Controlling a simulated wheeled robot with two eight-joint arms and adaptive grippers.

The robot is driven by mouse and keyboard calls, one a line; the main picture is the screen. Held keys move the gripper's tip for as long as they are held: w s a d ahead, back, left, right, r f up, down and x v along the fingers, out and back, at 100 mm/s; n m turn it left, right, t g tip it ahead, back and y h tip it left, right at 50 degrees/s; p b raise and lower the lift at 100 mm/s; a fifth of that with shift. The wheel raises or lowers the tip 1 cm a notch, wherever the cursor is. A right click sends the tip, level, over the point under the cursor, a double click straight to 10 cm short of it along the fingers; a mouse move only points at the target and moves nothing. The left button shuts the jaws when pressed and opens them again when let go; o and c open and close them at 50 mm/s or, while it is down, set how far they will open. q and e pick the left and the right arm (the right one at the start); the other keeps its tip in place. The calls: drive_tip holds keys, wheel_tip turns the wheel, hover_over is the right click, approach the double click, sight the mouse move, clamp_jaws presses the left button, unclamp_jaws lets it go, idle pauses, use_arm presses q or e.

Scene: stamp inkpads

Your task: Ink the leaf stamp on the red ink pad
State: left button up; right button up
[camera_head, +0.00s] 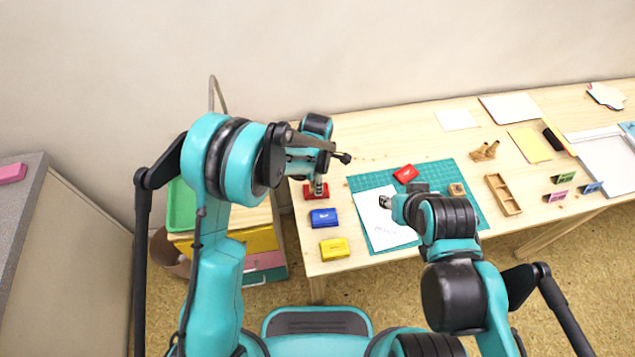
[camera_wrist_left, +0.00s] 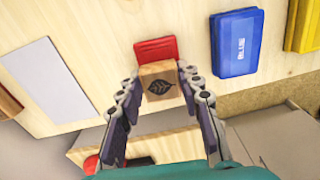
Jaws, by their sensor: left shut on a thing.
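The leaf stamp, a wooden block with a dark leaf mark, shows between the fingers of my left gripper (camera_wrist_left: 158,92) in the left wrist view (camera_wrist_left: 160,84). That gripper is shut on it. In the head view, my left gripper (camera_head: 318,186) is at the red ink pad (camera_head: 310,194), which it partly covers. The red pad also shows just beyond the stamp in the left wrist view (camera_wrist_left: 155,48). I cannot tell whether stamp and pad touch. My right gripper (camera_head: 385,201) is over the white paper; its fingers are too small to judge.
A blue pad (camera_head: 323,218) and a yellow pad (camera_head: 334,249) lie nearer the table's front edge. A red object (camera_head: 405,173) and a small wooden block (camera_head: 456,189) are on the green mat (camera_head: 470,178). A wooden tray (camera_head: 503,195) is right of the mat.

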use_arm(q)
drive_tip(key=shift+r, duration=0.3)
drive_tip(key=shift+r+p, duration=1.8)
drive_tip(key=shift+r, duration=0.95)
